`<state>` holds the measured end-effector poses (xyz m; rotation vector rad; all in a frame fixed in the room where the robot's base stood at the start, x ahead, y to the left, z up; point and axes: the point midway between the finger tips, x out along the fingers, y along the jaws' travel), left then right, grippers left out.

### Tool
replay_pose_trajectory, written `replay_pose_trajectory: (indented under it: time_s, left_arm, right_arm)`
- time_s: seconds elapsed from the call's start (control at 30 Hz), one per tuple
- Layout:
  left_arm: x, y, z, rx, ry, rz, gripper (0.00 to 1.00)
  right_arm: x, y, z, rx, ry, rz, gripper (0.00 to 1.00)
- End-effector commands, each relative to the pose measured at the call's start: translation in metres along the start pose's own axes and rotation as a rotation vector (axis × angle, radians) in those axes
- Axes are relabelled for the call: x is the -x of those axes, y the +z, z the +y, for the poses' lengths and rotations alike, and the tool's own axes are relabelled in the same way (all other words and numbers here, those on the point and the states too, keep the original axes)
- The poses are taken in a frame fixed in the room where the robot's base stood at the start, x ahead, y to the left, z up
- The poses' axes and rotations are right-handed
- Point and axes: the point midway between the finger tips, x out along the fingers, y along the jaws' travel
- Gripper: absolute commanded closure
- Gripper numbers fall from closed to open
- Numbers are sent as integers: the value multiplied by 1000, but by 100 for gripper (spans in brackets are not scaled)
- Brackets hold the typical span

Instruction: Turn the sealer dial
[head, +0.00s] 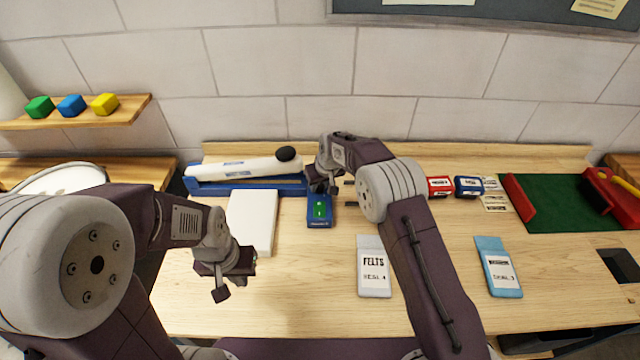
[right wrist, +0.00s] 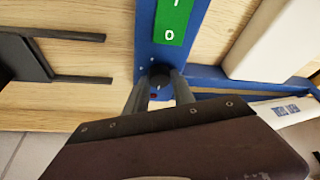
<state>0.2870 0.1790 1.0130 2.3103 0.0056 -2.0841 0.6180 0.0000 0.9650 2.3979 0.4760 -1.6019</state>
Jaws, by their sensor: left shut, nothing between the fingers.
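The sealer is a blue base (head: 290,188) with a long white arm (head: 240,168) and a black knob. A blue control box (head: 319,215) with a green 1/0 switch sits at its right end. In the right wrist view the small black dial (right wrist: 160,77) is on the blue box below the green switch (right wrist: 174,18). My right gripper (right wrist: 160,88) has one finger on each side of the dial; whether they touch it is unclear. In the head view this gripper (head: 323,186) hides the dial. My left gripper (head: 230,282) is shut and empty, by the white pad's front edge.
A white pad (head: 252,222) lies left of the control box. Labelled packets, FELTS (head: 373,270) and a blue one (head: 498,268), lie on the bench. Small red and blue boxes (head: 468,186) and a green mat (head: 550,205) are at right. The front middle is clear.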

Motion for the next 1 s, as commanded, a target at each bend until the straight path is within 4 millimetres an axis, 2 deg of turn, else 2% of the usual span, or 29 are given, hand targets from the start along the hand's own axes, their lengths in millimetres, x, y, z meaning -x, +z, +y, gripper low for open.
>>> replay_pose_trajectory:
  time_s: [0.03, 0.07, 0.1, 0.47, 1.0]
  left_arm:
    - [0, 0, 0, 0, 0, 0, 100]
    - [0, 0, 0, 0, 0, 0, 100]
    - [0, 0, 0, 0, 0, 0, 100]
    - [2, 0, 0, 0, 0, 0, 100]
    - [-4, 0, 0, 0, 0, 0, 100]
  right_arm:
    - [0, 0, 0, -1, -1, 0, 88]
    - [0, 0, 0, -1, -1, 0, 96]
    - [0, 0, 0, -1, -1, 0, 100]
    - [1, 0, -2, -58, 23, -1, 100]
    - [-1, -1, -4, -476, 198, -1, 100]
